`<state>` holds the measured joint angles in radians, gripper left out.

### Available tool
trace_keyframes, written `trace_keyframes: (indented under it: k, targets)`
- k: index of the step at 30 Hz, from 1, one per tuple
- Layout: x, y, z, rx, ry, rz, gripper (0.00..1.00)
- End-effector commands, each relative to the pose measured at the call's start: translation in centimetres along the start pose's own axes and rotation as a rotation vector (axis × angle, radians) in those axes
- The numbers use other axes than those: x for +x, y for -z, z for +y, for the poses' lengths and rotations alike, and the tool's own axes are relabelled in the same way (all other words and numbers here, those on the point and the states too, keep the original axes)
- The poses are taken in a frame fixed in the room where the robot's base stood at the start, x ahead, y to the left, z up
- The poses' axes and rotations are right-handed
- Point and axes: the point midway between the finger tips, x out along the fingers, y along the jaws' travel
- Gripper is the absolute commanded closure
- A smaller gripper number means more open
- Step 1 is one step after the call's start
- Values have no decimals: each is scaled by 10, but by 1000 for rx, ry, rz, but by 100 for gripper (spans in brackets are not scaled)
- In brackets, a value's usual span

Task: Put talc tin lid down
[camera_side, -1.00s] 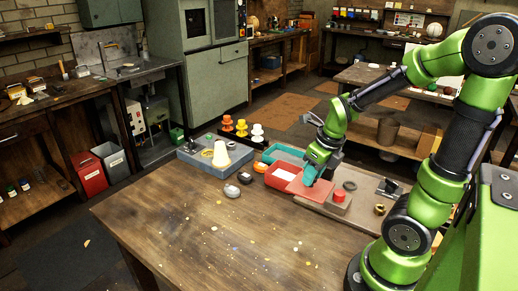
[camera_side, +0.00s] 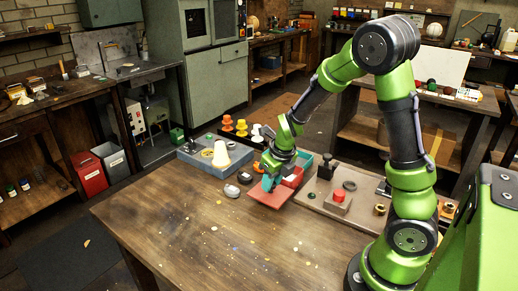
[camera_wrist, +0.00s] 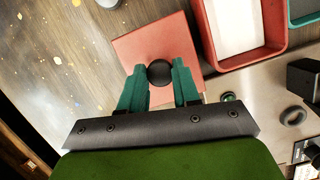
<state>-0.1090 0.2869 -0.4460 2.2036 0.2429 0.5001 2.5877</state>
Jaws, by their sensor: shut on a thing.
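The talc tin lid is a flat red square plate (camera_side: 270,199) with a round black knob (camera_wrist: 160,73), seen in the wrist view. My gripper (camera_wrist: 159,76) has its teal fingers shut on the knob, one on each side. The lid (camera_wrist: 150,45) is over the wooden table, in front of the red talc tin. I cannot tell whether it touches the tabletop. The tin (camera_wrist: 279,42) is open with white contents; in the side view (camera_side: 294,179) my gripper (camera_side: 269,184) partly hides it.
A teal tray (camera_side: 305,160) stands behind the tin. A grey-blue tray (camera_side: 188,157) with a cream cone is at the left, with small round pieces (camera_side: 232,190) nearby. A tan board (camera_side: 320,204) with a red block (camera_side: 338,202) lies right. The front table is clear.

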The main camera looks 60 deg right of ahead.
Motion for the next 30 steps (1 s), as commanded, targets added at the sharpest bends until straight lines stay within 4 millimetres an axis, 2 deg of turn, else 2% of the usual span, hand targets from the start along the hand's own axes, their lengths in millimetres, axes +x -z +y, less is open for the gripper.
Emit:
trace_keyframes:
  k: [3, 20, 21, 26, 30]
  targets:
    - [12, 4, -1, 1, 1, 2, 99]
    - [21, 6, 0, 0, 0, 1, 99]
    - [21, 7, 0, 0, 0, 1, 67]
    - [21, 6, 0, 0, 0, 0, 43]
    - [21, 6, 0, 0, 0, 0, 43]
